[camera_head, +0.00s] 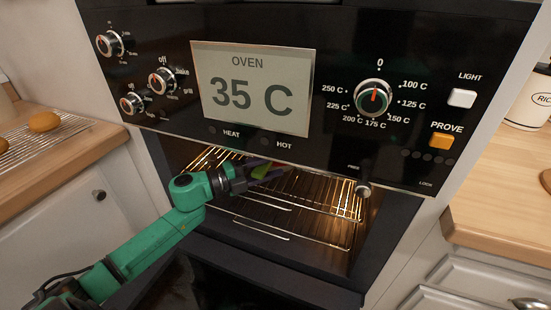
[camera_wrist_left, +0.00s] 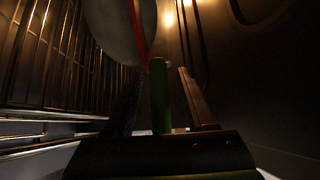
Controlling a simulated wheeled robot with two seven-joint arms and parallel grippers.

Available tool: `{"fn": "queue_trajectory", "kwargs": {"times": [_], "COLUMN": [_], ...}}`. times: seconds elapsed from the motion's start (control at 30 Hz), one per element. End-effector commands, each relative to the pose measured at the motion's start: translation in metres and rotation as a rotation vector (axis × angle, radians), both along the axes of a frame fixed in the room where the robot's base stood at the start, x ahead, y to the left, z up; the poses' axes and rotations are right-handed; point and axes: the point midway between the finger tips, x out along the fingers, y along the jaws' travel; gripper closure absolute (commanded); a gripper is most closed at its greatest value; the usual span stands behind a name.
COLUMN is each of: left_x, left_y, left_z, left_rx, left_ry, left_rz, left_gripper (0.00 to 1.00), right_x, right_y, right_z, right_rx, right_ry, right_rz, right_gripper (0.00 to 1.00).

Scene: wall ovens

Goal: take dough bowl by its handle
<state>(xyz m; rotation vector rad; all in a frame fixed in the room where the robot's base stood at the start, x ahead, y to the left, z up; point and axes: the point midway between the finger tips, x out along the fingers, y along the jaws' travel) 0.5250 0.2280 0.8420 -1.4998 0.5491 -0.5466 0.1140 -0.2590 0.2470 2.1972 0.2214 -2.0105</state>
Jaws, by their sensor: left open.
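My left gripper (camera_head: 262,171) reaches into the lit oven below the control panel. In the left wrist view the gripper (camera_wrist_left: 159,74) is open, with one finger on each side of a green handle (camera_wrist_left: 161,100). The handle stands between the fingers with a visible gap, at least on the right side. Beyond it is the pale grey dough bowl (camera_wrist_left: 115,28) with a red strip along its edge. In the head view only a bit of green shows at the gripper; the bowl is hidden behind the panel. My right gripper is not in view.
The oven rack (camera_head: 310,205) has thin metal bars; it also shows at the left of the left wrist view (camera_wrist_left: 55,60). The control panel (camera_head: 350,140) overhangs my arm closely. Its display (camera_head: 252,90) reads 35 C. Wooden counters stand on both sides.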

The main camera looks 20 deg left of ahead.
Motion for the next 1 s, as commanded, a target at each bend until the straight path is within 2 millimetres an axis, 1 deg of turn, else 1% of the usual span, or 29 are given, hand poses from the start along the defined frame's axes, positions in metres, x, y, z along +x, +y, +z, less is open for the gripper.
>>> {"fn": "queue_trajectory", "kwargs": {"times": [0.1,0.13,0.17,0.2,0.27,0.3,1.0], "left_x": [-0.0003,-0.0003,-0.0004,-0.0004,-0.0005,-0.0005,-0.0006], "left_y": [0.0003,0.0003,0.0003,0.0003,0.0004,0.0004,0.0005], "left_z": [-0.0004,-0.0004,-0.0004,-0.0004,-0.0003,-0.0003,-0.0004], "left_rx": [-0.001,-0.001,-0.001,-0.001,-0.001,-0.001,-0.001], "left_ry": [0.001,0.001,0.001,0.001,0.001,0.001,0.001], "left_rz": [0.000,0.000,0.000,0.000,0.000,0.000,0.000], "left_gripper": [0.45,0.49,0.60,0.76,0.99,1.00,1.00], "right_x": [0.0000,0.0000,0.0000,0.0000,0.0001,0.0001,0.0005], "right_y": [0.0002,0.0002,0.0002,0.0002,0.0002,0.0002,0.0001], "right_z": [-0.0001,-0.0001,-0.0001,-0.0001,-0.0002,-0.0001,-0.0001], "right_rx": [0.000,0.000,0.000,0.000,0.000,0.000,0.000], "right_ry": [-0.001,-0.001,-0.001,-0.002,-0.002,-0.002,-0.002], "right_rz": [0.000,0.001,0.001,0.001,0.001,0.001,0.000], "right_gripper": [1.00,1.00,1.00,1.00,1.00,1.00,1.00]}}
